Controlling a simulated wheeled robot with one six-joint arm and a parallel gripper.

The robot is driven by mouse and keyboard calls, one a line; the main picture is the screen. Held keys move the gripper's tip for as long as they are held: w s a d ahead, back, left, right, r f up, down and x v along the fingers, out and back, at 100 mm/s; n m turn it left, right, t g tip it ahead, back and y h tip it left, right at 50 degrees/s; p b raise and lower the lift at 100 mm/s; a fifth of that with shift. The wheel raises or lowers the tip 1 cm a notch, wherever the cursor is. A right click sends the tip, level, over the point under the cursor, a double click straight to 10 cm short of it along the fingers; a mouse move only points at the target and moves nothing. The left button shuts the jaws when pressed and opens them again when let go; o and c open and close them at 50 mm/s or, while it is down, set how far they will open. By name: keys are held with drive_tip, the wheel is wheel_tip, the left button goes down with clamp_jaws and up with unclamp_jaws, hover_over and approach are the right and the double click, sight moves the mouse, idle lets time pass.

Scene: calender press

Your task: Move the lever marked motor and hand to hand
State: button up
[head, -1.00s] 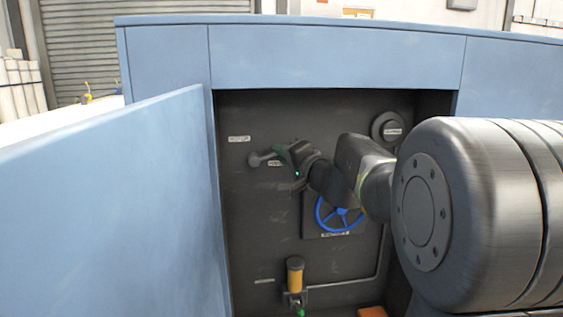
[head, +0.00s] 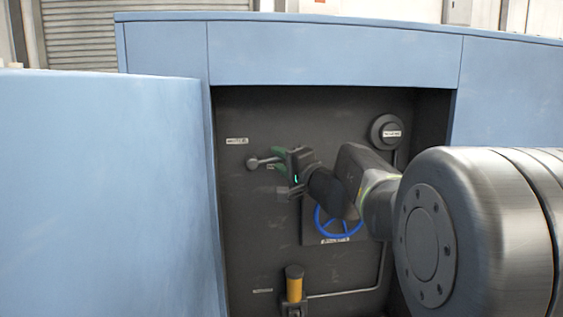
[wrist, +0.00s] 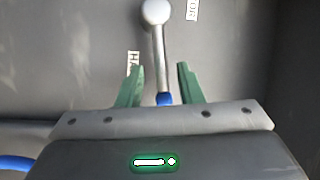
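The lever (head: 252,163) has a round grey knob and a metal rod and stands out from the dark back panel of the recess. In the wrist view the lever (wrist: 158,45) runs from its knob at the top down to a blue part between my green fingers. My gripper (head: 276,161) is open around the rod, with a gap on each side; I see no finger touching it. In the wrist view, my gripper (wrist: 160,78) partly covers the hand label (wrist: 133,63). The motor label (head: 237,141) is above the lever; its end shows in the wrist view (wrist: 193,10).
A blue door panel (head: 100,190) fills the left side. A blue handwheel (head: 338,226) sits below my arm, partly hidden. A yellow cylinder (head: 294,285) with a pipe is lower in the recess, and a round labelled fitting (head: 387,132) is at upper right.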

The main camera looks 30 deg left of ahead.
drive_tip(key=p+v, duration=0.1)
drive_tip(key=v, duration=1.2)
drive_tip(key=shift+d, duration=0.4)
drive_tip(key=shift+s, duration=0.15)
drive_tip(key=b+x, duration=0.1)
drive_tip(key=x, duration=1.3)
drive_tip(key=shift+a, duration=0.1)
drive_tip(key=shift+r, duration=0.1)
drive_tip(key=shift+f, duration=0.2)
